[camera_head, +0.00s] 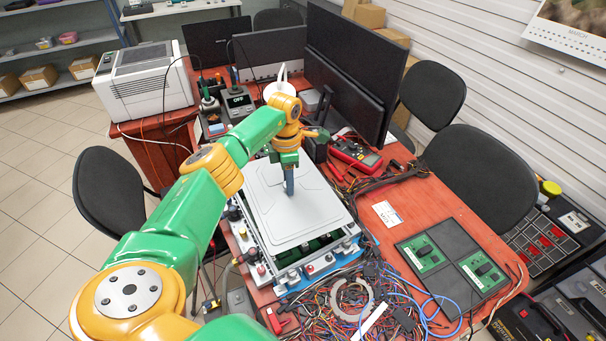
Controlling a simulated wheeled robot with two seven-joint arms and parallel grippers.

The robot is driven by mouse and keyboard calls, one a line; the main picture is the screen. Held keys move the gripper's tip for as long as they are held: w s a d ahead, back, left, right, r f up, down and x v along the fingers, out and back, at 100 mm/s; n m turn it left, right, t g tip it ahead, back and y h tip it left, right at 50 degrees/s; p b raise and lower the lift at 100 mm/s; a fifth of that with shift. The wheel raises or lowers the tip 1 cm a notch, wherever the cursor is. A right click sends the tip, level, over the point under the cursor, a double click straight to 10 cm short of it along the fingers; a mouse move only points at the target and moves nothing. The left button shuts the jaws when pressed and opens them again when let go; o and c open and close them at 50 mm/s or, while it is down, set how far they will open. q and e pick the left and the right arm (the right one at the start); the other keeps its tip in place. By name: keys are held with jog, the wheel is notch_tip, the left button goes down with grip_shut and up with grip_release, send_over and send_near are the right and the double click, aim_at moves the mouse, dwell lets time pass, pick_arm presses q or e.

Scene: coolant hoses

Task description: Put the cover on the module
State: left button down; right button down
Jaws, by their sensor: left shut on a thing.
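The cover (300,212) is a flat light-grey plate with raised lines. My right gripper is not in view.
The red table (452,207) holds tangled wires (340,309) in front of the module. A black mat with green boards (455,262) lies at the right. A red multimeter (355,154) and monitors (345,75) stand behind. Chairs surround the table.

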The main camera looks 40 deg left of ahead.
pick_arm(q)
jog(key=shift+a+f+n, duration=0.25)
jog(key=shift+a+n, duration=0.05)
jog(key=shift+a, duration=0.2)
jog(key=shift+s+f+b, duration=0.1)
jog(key=shift+f+b, duration=0.2)
jog(key=f+b, duration=0.3)
jog(key=shift+d+f, duration=0.15)
jog(key=shift+d, duration=0.25)
jog(key=shift+a+f+b, duration=0.1)
jog(key=shift+f+b, duration=0.1)
jog(key=shift+b, duration=0.1)
jog(key=shift+a, duration=0.1)
jog(key=shift+r, duration=0.1)
jog(key=shift+s, duration=0.1)
jog(key=shift+f, duration=0.2)
